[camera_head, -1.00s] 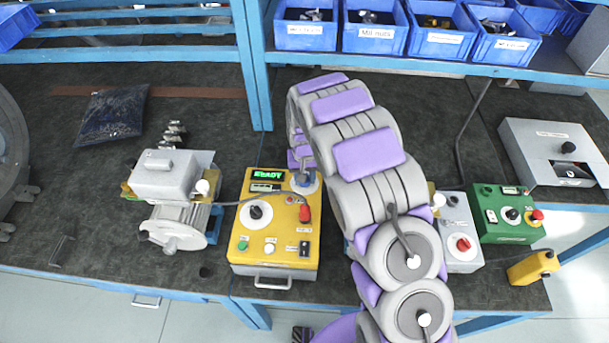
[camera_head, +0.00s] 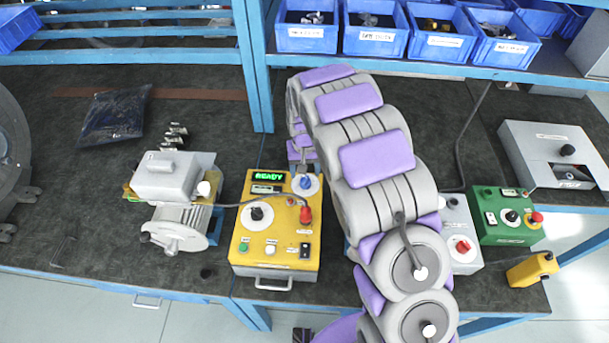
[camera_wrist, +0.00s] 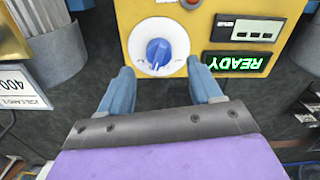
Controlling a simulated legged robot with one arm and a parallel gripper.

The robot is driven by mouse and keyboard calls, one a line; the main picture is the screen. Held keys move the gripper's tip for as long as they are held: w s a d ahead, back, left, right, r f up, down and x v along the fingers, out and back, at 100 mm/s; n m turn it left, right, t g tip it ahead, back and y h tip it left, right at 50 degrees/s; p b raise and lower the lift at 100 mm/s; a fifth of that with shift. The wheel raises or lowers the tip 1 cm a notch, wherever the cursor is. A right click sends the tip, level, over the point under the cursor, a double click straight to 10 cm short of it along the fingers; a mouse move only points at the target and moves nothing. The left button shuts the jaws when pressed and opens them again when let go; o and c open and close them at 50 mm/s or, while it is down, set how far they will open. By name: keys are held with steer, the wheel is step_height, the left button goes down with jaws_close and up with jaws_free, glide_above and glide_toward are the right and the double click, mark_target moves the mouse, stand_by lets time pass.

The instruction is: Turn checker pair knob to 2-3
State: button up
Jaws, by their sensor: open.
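The checker is a yellow box (camera_head: 240,262) on the bench with a green READY display (camera_head: 270,176). Its blue pair knob (camera_head: 306,182) sits on a white round dial at the top right corner. In the wrist view the blue knob (camera_wrist: 158,52) is on the white dial (camera_wrist: 140,36), with small markings too blurred to read. My gripper (camera_wrist: 166,78) is open, its two blue fingers apart just short of the dial. The knob lies ahead of the gap between the fingers, and neither finger touches it.
A grey motor (camera_head: 178,215) stands left of the checker, with a cable running to it. A black knob (camera_head: 256,212) and a red connector (camera_head: 305,215) are on the checker panel. Blue bins (camera_head: 376,40) line the shelf.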

mark_target(305, 179)
step_height(305, 179, up, 12)
steer(key=p, duration=0.1)
steer(key=shift+r, duration=0.25)
steer(key=shift+a, duration=0.1)
steer(key=s+d+r+m, duration=0.1)
steer(key=s+d+r, duration=0.45)
steer(key=s, duration=0.35)
steer(key=s+d+r, duration=0.4)
steer(key=s+d, duration=0.3)
steer(key=s, duration=0.1)
steer(key=s+d+g, duration=0.1)
steer(key=s+d, duration=0.1)
steer(key=s, duration=0.9)
steer(key=s+d+f+b, duration=0.1)
steer(key=s+d, duration=0.1)
steer(key=s, duration=1)
steer(key=shift+m+g, duration=0.3)
steer(key=shift+g, duration=0.1)
